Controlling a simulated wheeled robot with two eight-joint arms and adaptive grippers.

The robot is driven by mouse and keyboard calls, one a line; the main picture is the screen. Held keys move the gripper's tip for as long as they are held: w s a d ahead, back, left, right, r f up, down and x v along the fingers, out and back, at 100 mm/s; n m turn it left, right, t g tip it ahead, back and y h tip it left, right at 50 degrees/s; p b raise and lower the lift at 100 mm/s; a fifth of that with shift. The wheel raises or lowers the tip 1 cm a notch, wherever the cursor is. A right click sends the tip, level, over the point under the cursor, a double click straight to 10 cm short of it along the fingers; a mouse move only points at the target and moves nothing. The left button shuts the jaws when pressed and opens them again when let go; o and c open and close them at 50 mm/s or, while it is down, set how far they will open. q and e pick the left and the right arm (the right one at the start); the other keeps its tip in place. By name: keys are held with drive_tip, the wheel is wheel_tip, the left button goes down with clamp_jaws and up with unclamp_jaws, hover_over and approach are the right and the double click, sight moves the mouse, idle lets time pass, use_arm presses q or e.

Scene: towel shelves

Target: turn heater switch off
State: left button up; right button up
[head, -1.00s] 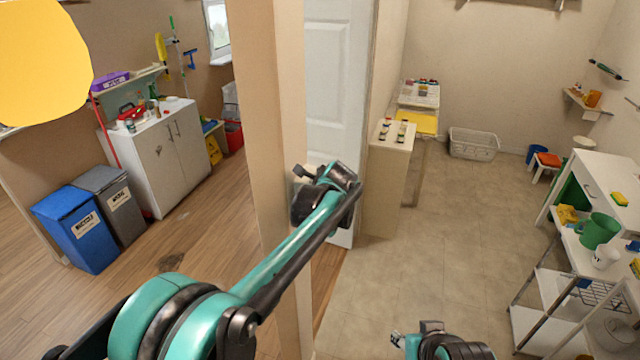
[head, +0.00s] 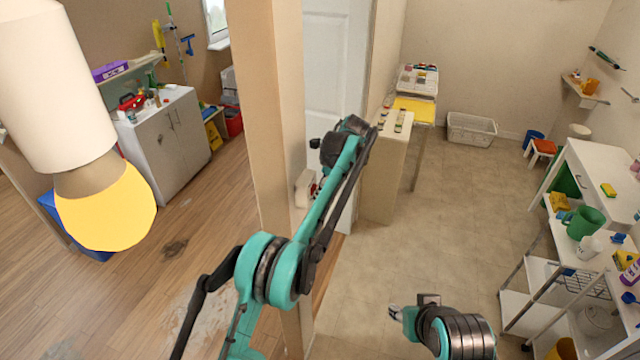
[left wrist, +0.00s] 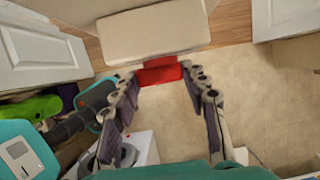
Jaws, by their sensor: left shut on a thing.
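A cream switch box (left wrist: 153,32) with a red switch (left wrist: 160,72) on its near side shows in the left wrist view. My left gripper (left wrist: 160,80) has one finger on each side of the red switch and is shut on it. In the head view the cream box (head: 302,188) sits by the end of the partition wall, partly hidden by my left arm. I cannot tell the switch's position. My right gripper (head: 397,313) is low in the head view, far from the box; its fingers are too unclear to judge.
A beige partition wall (head: 268,110) and a white door (head: 337,60) stand beside my left arm. A yellow-and-white hanging lamp (head: 105,205) fills the upper left. White shelving (head: 605,170) stands at the right. The tiled floor (head: 450,210) between is clear.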

use_arm(q)
drive_tip(key=shift+g+p, duration=0.3)
idle(0.4)
drive_tip(key=o, duration=1.2)
drive_tip(key=shift+w, duration=0.1)
drive_tip(key=shift+c, duration=0.2)
